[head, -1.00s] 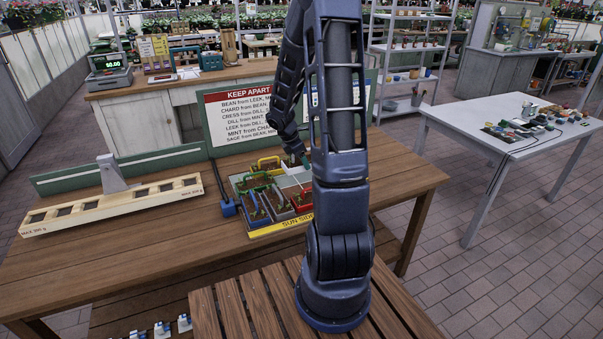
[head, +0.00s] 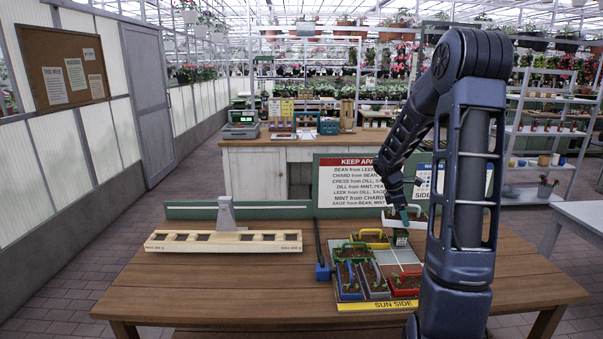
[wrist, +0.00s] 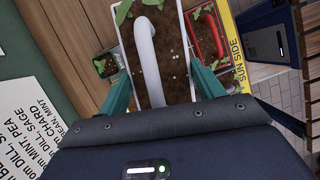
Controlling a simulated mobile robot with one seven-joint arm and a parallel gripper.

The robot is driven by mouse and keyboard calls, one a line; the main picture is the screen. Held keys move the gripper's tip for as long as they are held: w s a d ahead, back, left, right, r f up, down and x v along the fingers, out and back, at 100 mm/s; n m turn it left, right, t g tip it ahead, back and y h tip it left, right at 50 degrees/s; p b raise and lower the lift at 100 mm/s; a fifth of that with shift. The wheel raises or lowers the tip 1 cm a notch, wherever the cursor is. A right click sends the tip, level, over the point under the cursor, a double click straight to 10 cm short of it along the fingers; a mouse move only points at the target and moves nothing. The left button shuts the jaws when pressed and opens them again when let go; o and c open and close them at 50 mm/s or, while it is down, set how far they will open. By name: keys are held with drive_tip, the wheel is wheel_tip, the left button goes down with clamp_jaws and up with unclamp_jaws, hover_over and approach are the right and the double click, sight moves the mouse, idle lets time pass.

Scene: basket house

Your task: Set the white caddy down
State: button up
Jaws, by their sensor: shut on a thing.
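The white caddy shows in the wrist view (wrist: 177,60), filled with dark soil and some green leaves, with a thick white arched handle (wrist: 146,55). My gripper (wrist: 158,88) is shut on this caddy, its teal fingers on either side of the handle. In the head view my gripper (head: 404,213) is above the far right part of the planting tray, with the white caddy (head: 420,221) just below it. The tray (head: 378,306) has a yellow "SUN SIDE" front edge. I cannot tell whether the caddy's base touches anything.
Green (head: 352,246), yellow (head: 375,234), blue (head: 347,294), grey (head: 374,294) and red (head: 404,291) caddies stand in the tray. A wooden balance beam (head: 220,247) lies left. A "KEEP APART" sign (head: 345,185) stands behind. The table's left front is clear.

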drive_tip(key=w+a+f+m+g+y, duration=0.25)
drive_tip(key=w+a+m, duration=0.35)
drive_tip(key=w, duration=0.3)
drive_tip(key=w+a+f+m+g+y, duration=0.1)
drive_tip(key=w+a+f+m, duration=0.4)
drive_tip(key=w, duration=0.4)
drive_tip(key=s+d+r+n+t+h, duration=0.45)
drive_tip(key=s+d+r+n, duration=0.35)
drive_tip(key=s+d+n, duration=0.45)
drive_tip(key=shift+n+y, duration=0.35)
drive_tip(key=shift+y, duration=0.15)
drive_tip(key=f, duration=1.9)
drive_tip(key=shift+s+a+f, duration=0.15)
drive_tip(key=shift+s+f, duration=0.05)
drive_tip(key=shift+f, duration=0.2)
drive_tip(key=shift+f, duration=0.1)
drive_tip(key=o, duration=0.9)
drive_tip(key=shift+c, duration=0.2)
